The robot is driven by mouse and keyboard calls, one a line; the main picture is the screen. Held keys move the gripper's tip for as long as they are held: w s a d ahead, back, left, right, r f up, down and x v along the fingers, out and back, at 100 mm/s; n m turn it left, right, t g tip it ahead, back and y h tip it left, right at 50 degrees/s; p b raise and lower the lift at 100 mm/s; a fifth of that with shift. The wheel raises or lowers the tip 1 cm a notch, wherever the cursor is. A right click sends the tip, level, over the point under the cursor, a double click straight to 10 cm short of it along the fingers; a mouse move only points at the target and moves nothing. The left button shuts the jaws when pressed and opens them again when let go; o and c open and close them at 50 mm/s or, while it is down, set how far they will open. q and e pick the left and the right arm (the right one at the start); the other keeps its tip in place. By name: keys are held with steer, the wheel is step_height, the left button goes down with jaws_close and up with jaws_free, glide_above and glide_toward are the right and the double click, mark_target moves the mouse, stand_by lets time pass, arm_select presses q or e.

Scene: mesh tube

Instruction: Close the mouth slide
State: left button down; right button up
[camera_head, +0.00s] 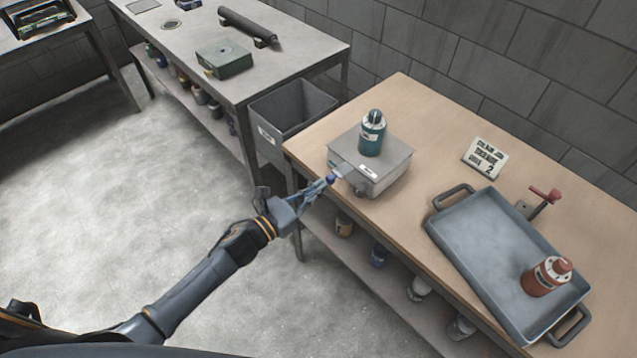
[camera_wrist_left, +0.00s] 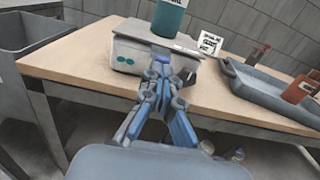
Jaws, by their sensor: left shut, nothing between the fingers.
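A grey box (camera_head: 382,157) stands near the left end of the wooden bench, with a teal canister (camera_head: 372,134) upright on top. A small pale grey tab (camera_head: 344,169), apparently the mouth slide, juts from the box's near left top edge. My left gripper (camera_head: 333,178) is shut and empty, its tips at or close beside this tab; I cannot tell if they touch. In the left wrist view the shut fingers (camera_wrist_left: 163,62) point at the front of the box (camera_wrist_left: 130,54), below the canister (camera_wrist_left: 169,18), and hide part of it. My right gripper is in neither view.
A grey tray (camera_head: 480,240) holding a red canister (camera_head: 547,276) lies to the right on the bench (camera_head: 425,120). A sign (camera_head: 485,157) and a red-handled fitting (camera_head: 545,196) are behind it. A grey bin (camera_head: 292,112) stands left of the bench.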

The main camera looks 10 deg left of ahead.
mark_target(327, 180)
arm_select(q)
steer(key=shift+w+d, duration=0.25)
steer(key=shift+w, duration=0.1)
steer(key=b+x, duration=0.2)
steer(key=x, duration=0.1)
steer(key=shift+w+d+f, duration=0.15)
steer(key=shift+w+d, duration=0.05)
steer(key=shift+w, duration=0.15)
steer(key=shift+r, duration=0.3)
steer(key=shift+a, duration=0.1)
